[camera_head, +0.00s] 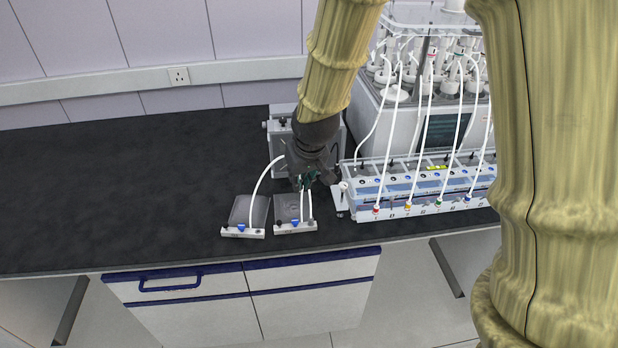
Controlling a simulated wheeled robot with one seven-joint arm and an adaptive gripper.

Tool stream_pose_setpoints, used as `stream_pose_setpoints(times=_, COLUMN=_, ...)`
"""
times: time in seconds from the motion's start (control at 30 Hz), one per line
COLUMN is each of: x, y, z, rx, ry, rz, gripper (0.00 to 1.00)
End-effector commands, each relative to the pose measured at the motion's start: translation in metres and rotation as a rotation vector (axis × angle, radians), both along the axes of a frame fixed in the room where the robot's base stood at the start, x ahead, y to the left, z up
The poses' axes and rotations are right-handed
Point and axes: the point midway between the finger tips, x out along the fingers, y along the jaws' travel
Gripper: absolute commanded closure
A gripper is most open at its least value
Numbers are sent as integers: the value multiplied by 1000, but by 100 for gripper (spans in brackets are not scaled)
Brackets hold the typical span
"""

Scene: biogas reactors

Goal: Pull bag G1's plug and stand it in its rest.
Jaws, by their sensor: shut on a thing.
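Two flat grey bags lie side by side near the front edge of the bench, a left bag (239,213) and a right bag (285,207). Each has a white front strip with a blue part and dark parts; their labels are too small to read, so I cannot tell which is G1. My gripper (307,182) points down over the right bag's right side, shut on a small plug, mostly hidden by the dark fingers. Short white tubes stand just below the fingertips. A white tube (261,180) arcs from the left bag up behind my gripper. I cannot make out a plug rest.
A grey box (276,153) stands right behind my gripper. To the right are a small white stand (343,198), a clear-blue tank (395,205) with several white tubes, and a machine (402,130) with bottles. The black bench (120,190) is clear on the left.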

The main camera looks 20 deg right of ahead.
Motion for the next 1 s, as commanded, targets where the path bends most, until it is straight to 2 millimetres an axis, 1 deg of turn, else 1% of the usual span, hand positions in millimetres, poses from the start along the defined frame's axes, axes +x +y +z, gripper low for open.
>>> stream_pose_setpoints(times=1.0, x=39, y=67, z=0, rx=-1, ry=0, rz=3, gripper=97)
